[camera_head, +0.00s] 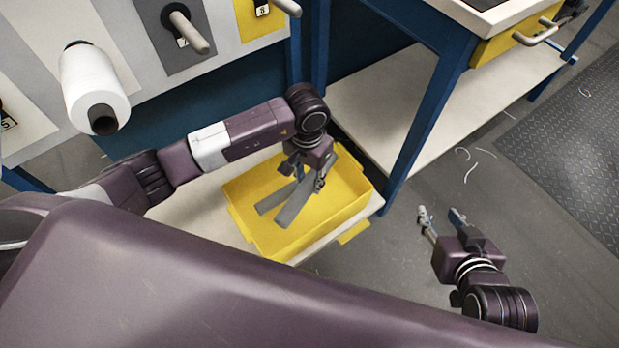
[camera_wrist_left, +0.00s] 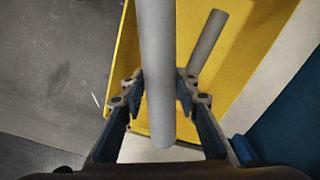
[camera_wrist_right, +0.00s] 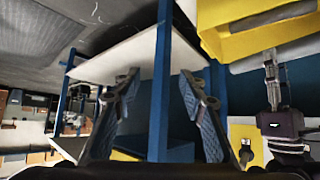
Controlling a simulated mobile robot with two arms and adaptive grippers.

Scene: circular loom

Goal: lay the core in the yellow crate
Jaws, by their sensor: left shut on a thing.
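The yellow crate (camera_head: 243,185) stands on the low pale shelf in the head view; its yellow wall also fills much of the left wrist view (camera_wrist_left: 240,85). My left gripper (camera_head: 306,174) is over the crate, shut on a grey tube-shaped core (camera_head: 291,209), which is tilted in the head view. The held core (camera_wrist_left: 158,60) runs between the fingers in the left wrist view. A second grey core (camera_head: 268,204) lies beside it, inside the crate, and shows behind it in the left wrist view (camera_wrist_left: 207,42). Whether the held core touches the crate is unclear. My right gripper (camera_head: 438,213) is open and empty, right of the crate.
A white roll (camera_head: 90,80) sits on the panel at upper left, near a bare grey peg (camera_head: 190,32).

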